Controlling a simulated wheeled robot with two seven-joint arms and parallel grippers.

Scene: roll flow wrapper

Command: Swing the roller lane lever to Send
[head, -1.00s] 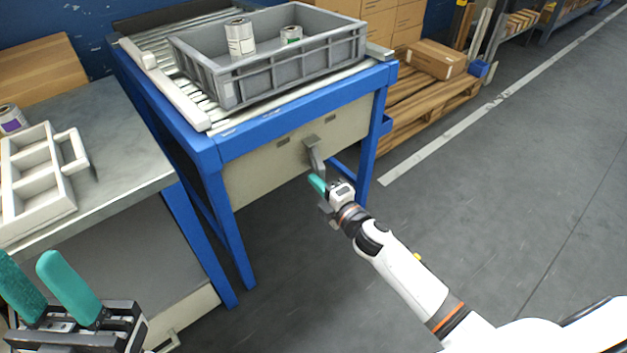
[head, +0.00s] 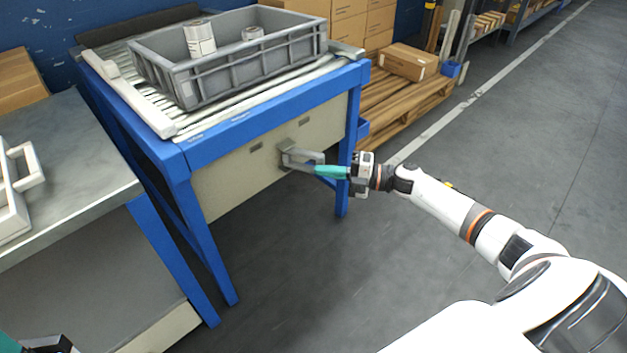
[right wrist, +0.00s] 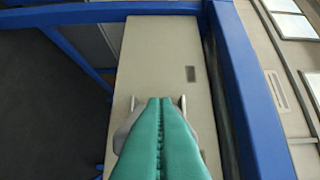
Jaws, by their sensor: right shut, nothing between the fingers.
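The grey roller lane lever (head: 305,156) sticks out to the right from its pivot on the beige front panel (head: 235,185) of the blue-framed roller table. My right gripper (head: 318,171) is shut and empty, its teal fingers against or just below the lever; I cannot tell if they touch. In the right wrist view the shut fingers (right wrist: 160,105) point at the panel, and grey lever parts (right wrist: 126,125) show on both sides, partly hidden by them. My left gripper (head: 30,344) is cut off at the bottom left corner, so its opening is hidden.
A grey crate (head: 240,72) with two rolls stands on the rollers. Two small dark marks sit on the panel. A grey workbench (head: 75,150) with a white tray is at left. Cartons and a pallet (head: 425,98) stand behind right. The floor at right is clear.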

